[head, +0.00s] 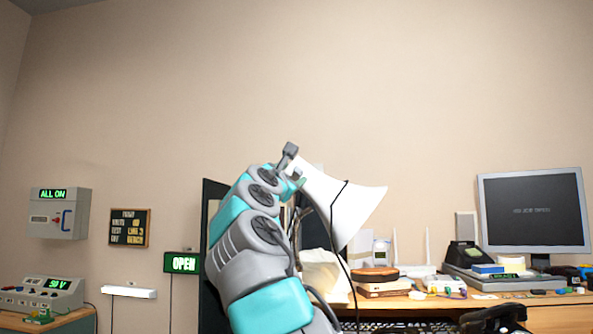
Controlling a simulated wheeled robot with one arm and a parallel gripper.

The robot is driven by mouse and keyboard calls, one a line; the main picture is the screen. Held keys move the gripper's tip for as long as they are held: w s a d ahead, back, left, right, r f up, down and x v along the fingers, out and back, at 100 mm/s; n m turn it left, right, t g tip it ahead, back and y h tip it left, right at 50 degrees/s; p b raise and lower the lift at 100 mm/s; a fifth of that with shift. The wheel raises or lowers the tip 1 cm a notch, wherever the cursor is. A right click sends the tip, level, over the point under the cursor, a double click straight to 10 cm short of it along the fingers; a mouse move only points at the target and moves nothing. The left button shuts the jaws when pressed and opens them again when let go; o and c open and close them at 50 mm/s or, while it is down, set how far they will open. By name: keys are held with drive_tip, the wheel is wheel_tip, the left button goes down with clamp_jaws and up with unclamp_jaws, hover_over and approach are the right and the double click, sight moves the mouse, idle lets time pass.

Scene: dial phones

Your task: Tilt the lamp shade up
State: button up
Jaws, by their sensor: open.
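The white lamp shade (345,207) is a flared cone in the middle of the head view. Its narrow end is at the upper left, behind my arm's end, and its wide mouth faces down and to the right. My gripper (291,163) is at the narrow end of the shade, open, with one dark grey finger showing above it. My wrist hides the rest of the gripper, and I cannot tell whether it touches the shade. The lamp's stand and joint are hidden behind my arm. A thin black cable crosses in front of the shade.
The air above the shade is free.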

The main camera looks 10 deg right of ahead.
sight(296, 172)
drive_tip(key=shift+p+x, duration=1)
drive_tip(key=shift+x, duration=0.8)
drive_tip(key=shift+w+d, duration=0.1)
drive_tip(key=shift+w, duration=0.05)
clamp_jaws()
